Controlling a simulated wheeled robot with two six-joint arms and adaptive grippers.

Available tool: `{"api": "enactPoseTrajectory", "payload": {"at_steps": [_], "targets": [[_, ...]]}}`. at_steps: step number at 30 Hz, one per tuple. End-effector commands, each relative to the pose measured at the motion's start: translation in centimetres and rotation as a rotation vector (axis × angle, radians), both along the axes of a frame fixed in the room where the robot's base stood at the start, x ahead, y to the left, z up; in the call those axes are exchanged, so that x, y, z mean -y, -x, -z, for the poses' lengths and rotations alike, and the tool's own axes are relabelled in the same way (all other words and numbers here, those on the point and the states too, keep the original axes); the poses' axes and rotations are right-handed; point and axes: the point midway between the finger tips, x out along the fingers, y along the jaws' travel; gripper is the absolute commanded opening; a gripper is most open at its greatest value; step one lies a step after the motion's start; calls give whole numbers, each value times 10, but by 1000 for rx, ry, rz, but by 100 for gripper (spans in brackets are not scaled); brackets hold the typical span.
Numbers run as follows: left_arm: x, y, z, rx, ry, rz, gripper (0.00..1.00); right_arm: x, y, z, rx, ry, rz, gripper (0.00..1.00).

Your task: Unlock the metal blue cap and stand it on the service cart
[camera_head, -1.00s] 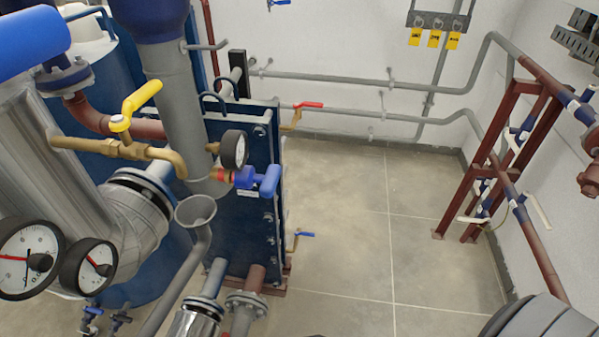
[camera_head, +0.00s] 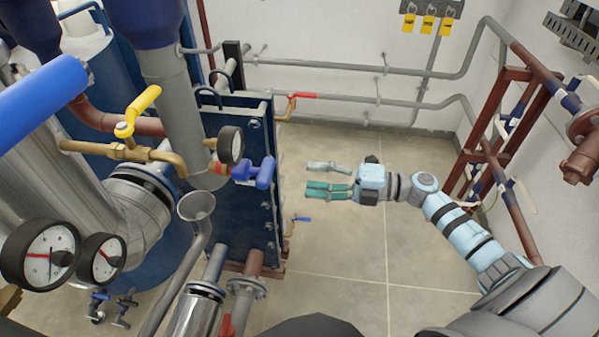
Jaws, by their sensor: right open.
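A blue fitting (camera_head: 255,171), which may be the metal blue cap, sits beside a red piece and a small round gauge (camera_head: 231,145) at the upright plate exchanger (camera_head: 262,215). I cannot tell for certain that it is the cap. My right gripper (camera_head: 318,179) reaches in from the right, its fingers pointing left. It is open and empty, a short way to the right of the blue fitting in the picture and apart from it. My left gripper is not in view. I see no service cart.
A yellow-handled valve (camera_head: 137,112), a grey funnel pipe (camera_head: 196,207) and two large gauges crowd the left. A red-handled valve (camera_head: 304,96) is behind the exchanger. A brown pipe frame (camera_head: 497,130) stands at the right. The tiled floor (camera_head: 340,250) is open.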

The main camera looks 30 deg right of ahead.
Motion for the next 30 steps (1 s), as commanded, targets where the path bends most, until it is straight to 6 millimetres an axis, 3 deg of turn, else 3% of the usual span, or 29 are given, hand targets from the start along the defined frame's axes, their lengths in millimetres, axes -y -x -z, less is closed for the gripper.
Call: {"api": "enactPoseTrajectory", "payload": {"at_steps": [9, 15, 26, 30], "targets": [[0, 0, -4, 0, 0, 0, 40, -50, -38, -2, 1, -10, 4, 50], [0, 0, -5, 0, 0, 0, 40, -72, -56, 0, -2, -9, 6, 50], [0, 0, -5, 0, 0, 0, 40, -78, -60, 1, -4, -7, 6, 50], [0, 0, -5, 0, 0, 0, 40, -78, -60, 1, -4, -7, 6, 28]]}}
